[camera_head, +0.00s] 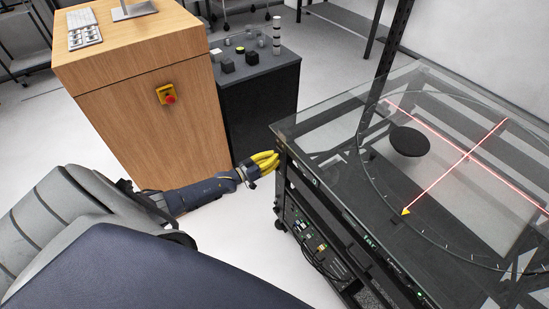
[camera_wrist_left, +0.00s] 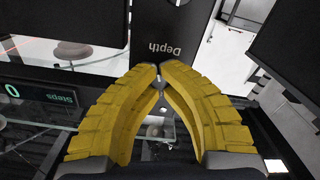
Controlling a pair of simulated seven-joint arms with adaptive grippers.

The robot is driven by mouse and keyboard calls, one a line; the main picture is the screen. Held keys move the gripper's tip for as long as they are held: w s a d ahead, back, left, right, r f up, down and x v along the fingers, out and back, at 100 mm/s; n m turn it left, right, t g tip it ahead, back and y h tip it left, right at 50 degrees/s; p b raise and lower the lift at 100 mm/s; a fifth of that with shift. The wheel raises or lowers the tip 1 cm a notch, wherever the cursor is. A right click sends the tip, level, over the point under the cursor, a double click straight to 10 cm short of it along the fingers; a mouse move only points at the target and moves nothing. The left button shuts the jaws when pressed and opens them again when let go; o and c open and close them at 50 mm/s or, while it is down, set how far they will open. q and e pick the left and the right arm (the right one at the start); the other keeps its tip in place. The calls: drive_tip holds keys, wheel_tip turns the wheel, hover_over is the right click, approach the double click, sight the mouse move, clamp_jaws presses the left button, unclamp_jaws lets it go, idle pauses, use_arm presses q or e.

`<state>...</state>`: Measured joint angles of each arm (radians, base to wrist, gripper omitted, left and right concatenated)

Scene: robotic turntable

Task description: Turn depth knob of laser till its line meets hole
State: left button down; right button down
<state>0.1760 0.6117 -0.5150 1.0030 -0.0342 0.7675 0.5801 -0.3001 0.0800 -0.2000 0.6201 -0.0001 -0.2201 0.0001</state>
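My left gripper (camera_head: 265,162) is at the near left edge of the glass-topped turntable table (camera_head: 300,127). In the left wrist view its yellow fingers (camera_wrist_left: 160,72) are drawn together at the tips, just below a dark panel marked "Depth" (camera_wrist_left: 161,49). A small greyish piece, seemingly the depth knob (camera_wrist_left: 160,79), shows between the tips, mostly hidden by them. Two red laser lines (camera_head: 435,182) cross on the glass at the right. A black disc (camera_head: 408,141) lies left of the crossing. I cannot make out the hole. My right gripper is not in view.
A wooden cabinet (camera_head: 150,110) with a red emergency button (camera_head: 169,98) stands at the left. A dark cabinet (camera_head: 260,95) with small objects on top stands behind my gripper. A black post (camera_head: 388,50) rises at the table's back. A "Steps" display (camera_wrist_left: 38,94) shows in the wrist view.

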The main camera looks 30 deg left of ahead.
use_arm(q)
drive_tip(key=shift+s+f+n, duration=0.1)
drive_tip(key=shift+f+n, duration=0.15)
drive_tip(key=shift+n, duration=0.15)
drive_tip(key=c, duration=1.3)
unclamp_jaws()
drive_tip(key=shift+r, duration=0.1)
drive_tip(key=shift+o, duration=0.2)
drive_tip(key=v, duration=1.2)
